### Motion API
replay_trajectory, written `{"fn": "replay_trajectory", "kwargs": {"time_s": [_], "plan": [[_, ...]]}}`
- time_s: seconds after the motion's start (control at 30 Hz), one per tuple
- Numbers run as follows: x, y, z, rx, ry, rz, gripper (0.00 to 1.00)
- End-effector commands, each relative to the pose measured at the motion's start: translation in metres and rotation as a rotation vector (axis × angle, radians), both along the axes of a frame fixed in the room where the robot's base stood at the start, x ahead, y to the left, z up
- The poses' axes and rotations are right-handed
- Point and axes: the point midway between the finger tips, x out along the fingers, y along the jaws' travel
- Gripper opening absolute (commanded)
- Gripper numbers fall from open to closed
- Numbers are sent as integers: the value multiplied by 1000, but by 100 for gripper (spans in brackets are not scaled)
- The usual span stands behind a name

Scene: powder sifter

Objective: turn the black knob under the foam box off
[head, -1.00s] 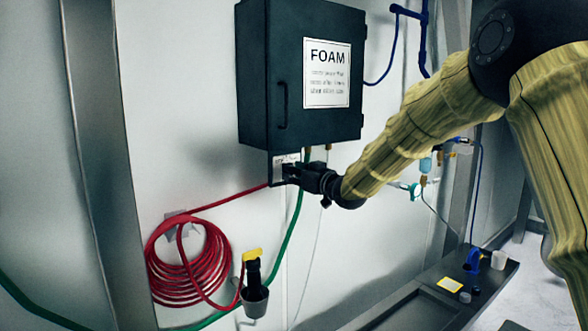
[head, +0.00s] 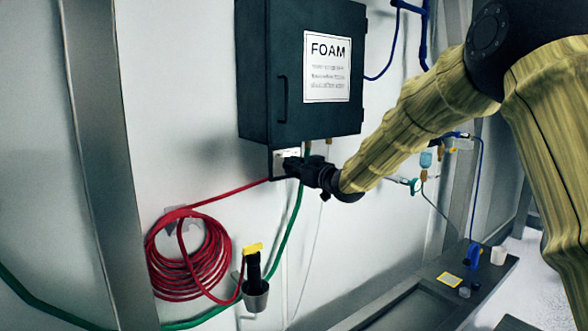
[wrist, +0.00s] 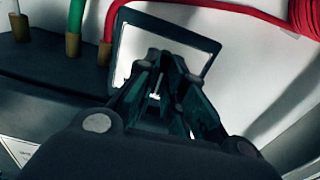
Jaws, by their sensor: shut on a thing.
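The dark foam box (head: 262,75) hangs on the wall with a white FOAM sign on its front. Under its lower left corner is a small white plate (head: 282,155) in a black frame, which also shows in the wrist view (wrist: 124,50). My gripper (head: 291,167) is at this plate, under the box. In the wrist view its fingers (wrist: 160,78) converge in front of the plate and are closed on the black knob. The knob itself is mostly hidden by the fingers, so its turn angle cannot be read.
Brass fittings with green (wrist: 76,18) and red hoses are close beside the plate under the box. A red hose coil (head: 188,258) and a yellow-topped nozzle in a holder (head: 255,290) hang lower on the wall. A dark bench (head: 430,300) stands at lower right.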

Motion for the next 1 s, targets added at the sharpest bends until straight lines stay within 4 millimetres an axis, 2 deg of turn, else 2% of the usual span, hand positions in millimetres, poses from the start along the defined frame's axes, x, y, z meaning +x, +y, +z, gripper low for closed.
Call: {"fn": "replay_trajectory", "kwargs": {"time_s": [0.7, 1.0], "plan": [[-1, 2, -4, -436, -320, -1, 0], [-2, 2, -3, -566, -413, -1, 0]]}}
